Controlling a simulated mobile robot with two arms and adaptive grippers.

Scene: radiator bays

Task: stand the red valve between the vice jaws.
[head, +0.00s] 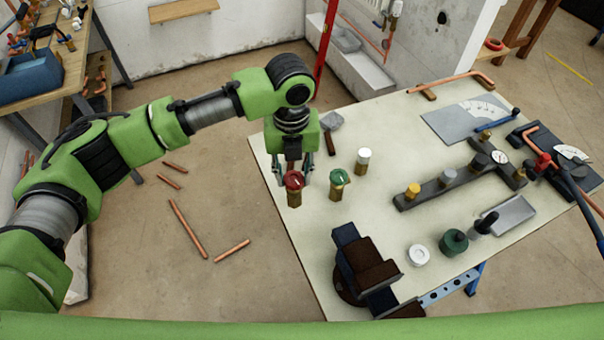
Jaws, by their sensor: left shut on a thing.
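The red valve (294,182) has a red cap on a brass body and is upright at the left edge part of the bench. My left gripper (292,172) is shut on the red valve from above, with its fingers on either side of the cap. I cannot tell whether the valve's foot touches the bench top. The vice (365,266), dark with a blue-grey part and brown jaws, is at the bench's front left, nearer to me than the valve. The gap between its jaws is hard to make out. My right gripper does not show.
A green-capped valve (340,182) and a white-capped valve (364,160) stand just right of the red one. A dark manifold (447,186) with gauge, a white roll (418,255) and a green round item (453,242) lie further right. Bench top between valves and vice is clear.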

